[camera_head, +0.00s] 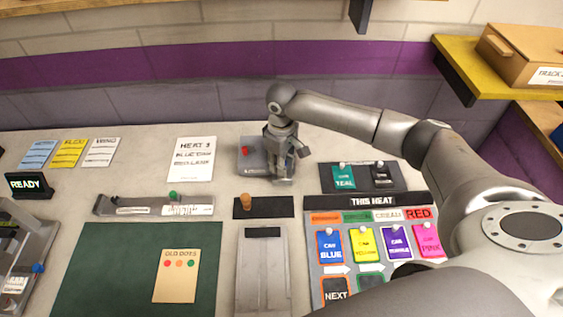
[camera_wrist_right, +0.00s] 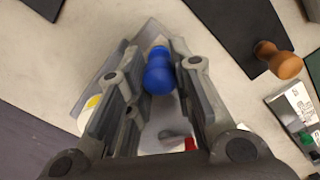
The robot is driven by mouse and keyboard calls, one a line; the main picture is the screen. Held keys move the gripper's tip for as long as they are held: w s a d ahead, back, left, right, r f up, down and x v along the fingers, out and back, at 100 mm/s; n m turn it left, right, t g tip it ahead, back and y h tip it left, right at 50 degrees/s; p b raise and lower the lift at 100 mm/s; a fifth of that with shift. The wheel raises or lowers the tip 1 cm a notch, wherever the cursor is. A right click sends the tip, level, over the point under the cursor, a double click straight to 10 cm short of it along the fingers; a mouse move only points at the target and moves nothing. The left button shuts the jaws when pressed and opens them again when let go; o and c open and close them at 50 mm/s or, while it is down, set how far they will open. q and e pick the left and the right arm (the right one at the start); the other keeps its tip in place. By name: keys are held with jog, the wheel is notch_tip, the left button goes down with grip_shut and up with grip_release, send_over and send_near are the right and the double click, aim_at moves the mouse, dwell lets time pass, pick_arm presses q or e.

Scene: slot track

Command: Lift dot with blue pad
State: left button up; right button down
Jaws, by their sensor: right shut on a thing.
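My right gripper (camera_head: 284,172) is low over the back of the table, beside a grey tray (camera_head: 250,163). In the wrist view, the right gripper (camera_wrist_right: 155,70) is shut on a rounded blue knob (camera_wrist_right: 159,78), which I take for the blue pad. A tan part shows at its far end; its working face is hidden. A red piece (camera_head: 245,151) sits on the grey tray. The Old Dots card (camera_head: 175,285) bears red, orange and green dots on the dark green mat (camera_head: 90,275). I cannot tell which dot is meant. My left gripper is not in view.
An orange-brown knob (camera_head: 245,202) stands on a black mat (camera_head: 280,208) in front of the gripper. A grey slotted track (camera_head: 262,275) lies nearer. The heat board (camera_head: 315,270) with coloured cards is at right. A yellow shelf (camera_head: 470,60) overhangs the back right.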

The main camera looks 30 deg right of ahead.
jog(key=shift+f+p, duration=0.1)
jog(key=shift+p, duration=0.2)
dwell(1.3)
notch_tip(320, 180, up, 7)
jog(key=p, duration=0.8)
